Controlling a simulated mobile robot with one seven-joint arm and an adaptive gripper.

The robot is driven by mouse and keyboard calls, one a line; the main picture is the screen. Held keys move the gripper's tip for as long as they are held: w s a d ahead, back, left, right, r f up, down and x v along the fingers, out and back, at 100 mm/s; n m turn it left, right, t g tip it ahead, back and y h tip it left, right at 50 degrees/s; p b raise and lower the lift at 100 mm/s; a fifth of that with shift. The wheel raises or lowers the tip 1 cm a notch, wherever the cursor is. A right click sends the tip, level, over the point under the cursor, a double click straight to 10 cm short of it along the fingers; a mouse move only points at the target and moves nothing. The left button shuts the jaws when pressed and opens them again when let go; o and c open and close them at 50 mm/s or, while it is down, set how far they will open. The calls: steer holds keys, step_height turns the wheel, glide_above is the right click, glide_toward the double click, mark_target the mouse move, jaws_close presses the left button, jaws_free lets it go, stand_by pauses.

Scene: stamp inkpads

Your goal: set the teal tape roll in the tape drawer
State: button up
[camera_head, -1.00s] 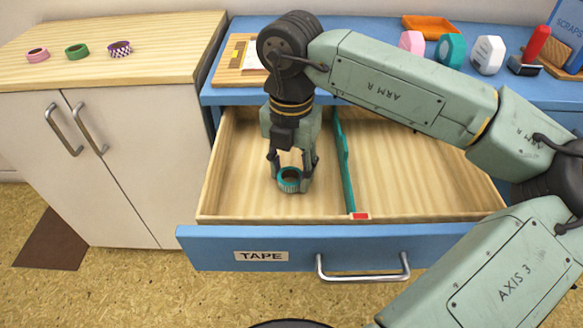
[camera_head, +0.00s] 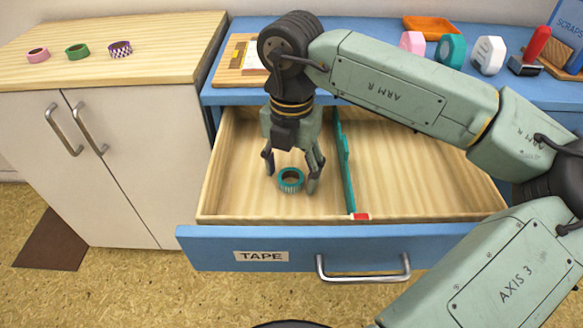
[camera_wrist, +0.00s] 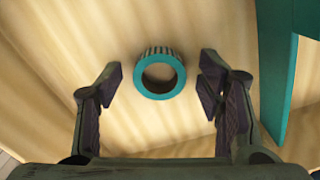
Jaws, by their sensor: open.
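The teal tape roll (camera_head: 291,181) sits in the left compartment of the open tape drawer (camera_head: 262,232), left of the teal divider (camera_head: 347,165). Its hole faces up. In the wrist view the roll (camera_wrist: 160,93) shows as a teal ring with a ridged side, lying on the wooden drawer floor (camera_wrist: 165,25). My gripper (camera_head: 291,180) is open around the roll, with a finger on either side. In the wrist view both fingers (camera_wrist: 159,88) are clear of the roll, with a gap on each side.
The teal divider (camera_wrist: 280,65) stands close to my right finger. The drawer's right compartment (camera_head: 420,180) is empty. Pink (camera_head: 37,55), green (camera_head: 77,51) and purple checkered (camera_head: 120,48) rolls lie on the left cabinet. An orange tray (camera_head: 431,27) and stamping things stand on the blue desk.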

step_height(320, 180, up, 12)
steer(key=p, duration=0.1)
